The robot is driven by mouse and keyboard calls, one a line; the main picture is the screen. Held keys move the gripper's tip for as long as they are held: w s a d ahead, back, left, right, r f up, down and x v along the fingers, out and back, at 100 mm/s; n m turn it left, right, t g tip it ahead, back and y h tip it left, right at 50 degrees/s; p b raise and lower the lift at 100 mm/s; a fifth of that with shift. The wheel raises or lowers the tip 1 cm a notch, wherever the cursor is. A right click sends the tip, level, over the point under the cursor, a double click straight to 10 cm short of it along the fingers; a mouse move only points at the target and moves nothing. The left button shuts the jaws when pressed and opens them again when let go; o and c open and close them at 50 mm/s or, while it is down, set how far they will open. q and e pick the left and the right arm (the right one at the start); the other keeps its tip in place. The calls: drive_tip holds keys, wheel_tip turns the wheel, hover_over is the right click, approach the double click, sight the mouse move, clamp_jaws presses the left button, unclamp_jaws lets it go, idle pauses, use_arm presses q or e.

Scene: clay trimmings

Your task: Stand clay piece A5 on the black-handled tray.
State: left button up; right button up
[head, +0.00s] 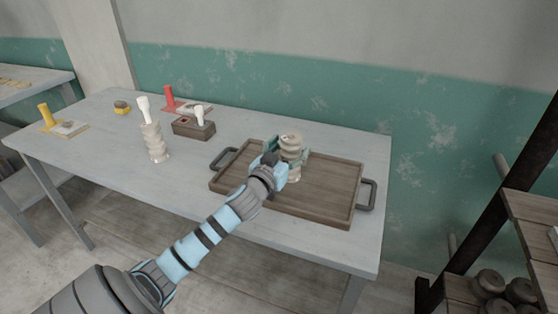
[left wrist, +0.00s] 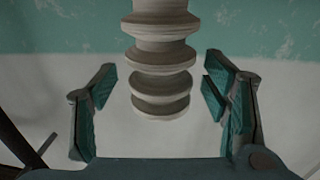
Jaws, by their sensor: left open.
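A pale, ringed clay piece (head: 291,143) stands upright over the brown wooden black-handled tray (head: 330,205) in the head view. Its base appears to rest on the tray, partly hidden by my gripper. No A5 mark can be read. My left gripper (head: 286,157) is open around the piece, with a finger on each side. In the left wrist view, the clay piece (left wrist: 160,55) is between the open fingers of my left gripper (left wrist: 160,86), with gaps visible on both sides. My right gripper is not in view.
Another ringed clay piece (head: 155,145) stands on the grey table (head: 120,165), left of the tray. Behind it are a dark wooden block with a white handle (head: 199,115), a red-handled item (head: 169,96) and a yellow-handled item (head: 46,115). A shelf (head: 535,215) stands at right.

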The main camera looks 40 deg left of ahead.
use_arm(q)
drive_tip(key=v, duration=1)
drive_tip(key=shift+s+r+p, duration=0.1)
drive_tip(key=shift+s+p, duration=0.25)
drive_tip(key=shift+s, duration=0.05)
drive_tip(key=shift+w, duration=0.1)
